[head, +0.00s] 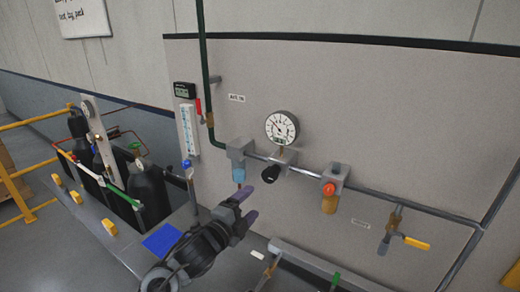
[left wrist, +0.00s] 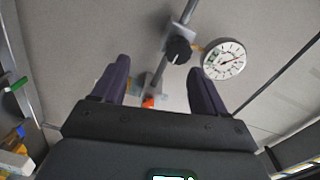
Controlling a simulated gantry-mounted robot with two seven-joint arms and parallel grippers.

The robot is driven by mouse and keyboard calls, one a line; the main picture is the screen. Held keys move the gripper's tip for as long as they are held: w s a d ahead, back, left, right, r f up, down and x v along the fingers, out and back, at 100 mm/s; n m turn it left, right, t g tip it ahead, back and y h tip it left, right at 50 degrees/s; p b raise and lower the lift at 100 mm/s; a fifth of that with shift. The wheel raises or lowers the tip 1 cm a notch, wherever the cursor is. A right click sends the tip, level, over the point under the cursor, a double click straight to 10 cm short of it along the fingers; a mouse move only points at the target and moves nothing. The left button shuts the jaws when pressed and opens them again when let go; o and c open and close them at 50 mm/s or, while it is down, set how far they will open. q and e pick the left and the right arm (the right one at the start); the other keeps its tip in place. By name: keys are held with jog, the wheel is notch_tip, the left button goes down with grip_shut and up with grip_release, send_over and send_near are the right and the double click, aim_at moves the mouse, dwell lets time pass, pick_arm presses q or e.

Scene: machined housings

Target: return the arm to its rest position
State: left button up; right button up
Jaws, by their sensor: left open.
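My left gripper (head: 247,205) is in the lower middle of the head view, its dark purple fingers spread apart with nothing between them. It is in front of the wall panel, below a pipe line and close to the light-blue filter bowl (head: 239,174). In the left wrist view the same gripper (left wrist: 160,82) shows two separated fingers. Beyond them are a black knob (left wrist: 179,50) and a round white gauge (left wrist: 224,60). My right gripper is in neither view.
The panel carries the gauge (head: 282,127), an orange-topped valve (head: 329,190) and a yellow-handled valve (head: 412,242). Dark gas cylinders (head: 146,194) and a yellow railing (head: 18,183) stand at left. A blue pad (head: 161,240) lies on the bench near my arm.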

pick_arm(q)
jog(key=s+f+n+g, duration=0.1)
jog(key=s+f, duration=0.2)
jog(key=f, duration=0.5)
jog(key=s+f+n+g, duration=0.1)
jog(key=s+f, duration=0.1)
jog(key=f, duration=0.5)
jog(key=s+a+f+n+g+y, duration=0.2)
jog(key=s+f+n, duration=0.2)
jog(key=s+f, duration=0.6)
jog(key=s+a+f+n+g+y, duration=0.25)
jog(key=s+f, duration=0.55)
jog(key=s, duration=0.4)
jog(key=s+a+r+n+g+y, duration=0.35)
jog(key=s+a+n+g, duration=0.25)
jog(key=s+a+n, duration=0.8)
notch_tip(320, 180, up, 22)
jog(key=s+d+m+p, duration=0.1)
jog(key=d+m+p, duration=0.1)
jog(key=p, duration=2.1)
jog(key=shift+s+d+r+m+t, duration=0.15)
jog(key=shift+s+d+m+t, duration=0.1)
jog(key=shift+m+t, duration=0.15)
